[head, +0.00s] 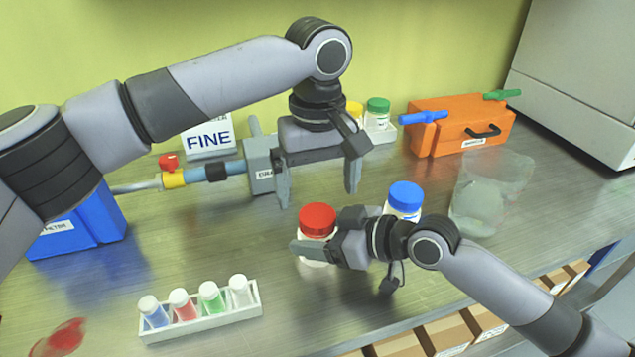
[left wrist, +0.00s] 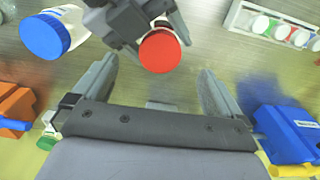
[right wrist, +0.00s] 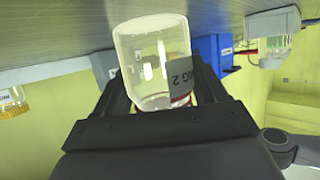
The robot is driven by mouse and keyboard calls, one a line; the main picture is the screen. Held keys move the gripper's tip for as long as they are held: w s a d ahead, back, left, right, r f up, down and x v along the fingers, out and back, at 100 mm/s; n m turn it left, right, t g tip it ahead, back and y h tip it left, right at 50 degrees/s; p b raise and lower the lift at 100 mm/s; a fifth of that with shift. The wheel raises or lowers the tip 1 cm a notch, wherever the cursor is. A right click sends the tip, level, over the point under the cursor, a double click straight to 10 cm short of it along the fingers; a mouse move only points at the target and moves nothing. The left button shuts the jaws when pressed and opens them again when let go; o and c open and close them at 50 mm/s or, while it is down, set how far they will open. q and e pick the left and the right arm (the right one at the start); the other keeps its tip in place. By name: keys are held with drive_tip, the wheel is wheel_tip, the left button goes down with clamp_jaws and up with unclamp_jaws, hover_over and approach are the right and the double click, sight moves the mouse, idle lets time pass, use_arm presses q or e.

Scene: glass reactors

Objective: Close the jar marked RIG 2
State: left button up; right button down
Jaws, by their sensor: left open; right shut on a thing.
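My right gripper (head: 322,247) is shut on the jar's body, below the lid, and the jar looks upright. My left gripper (head: 318,190) is open and empty above the red lid, fingers pointing down and apart from it.
A blue-lidded jar (head: 404,197) stands just behind my right gripper. A rack of small vials (head: 205,322) is at front left. Behind are a grey valve block (head: 258,165), an orange case (head: 445,130) and a clear bag (head: 487,195). The bench between rack and jar is clear.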

use_arm(q)
wheel_tip(320, 180, up, 12)
idle(0.6)
use_arm(e)
unclamp_jaws()
use_arm(q)
drive_tip(key=shift+f+b, duration=0.5)
drive_tip(key=shift+b, duration=0.05)
use_arm(e)
drive_tip(key=shift+v, duration=3.55)
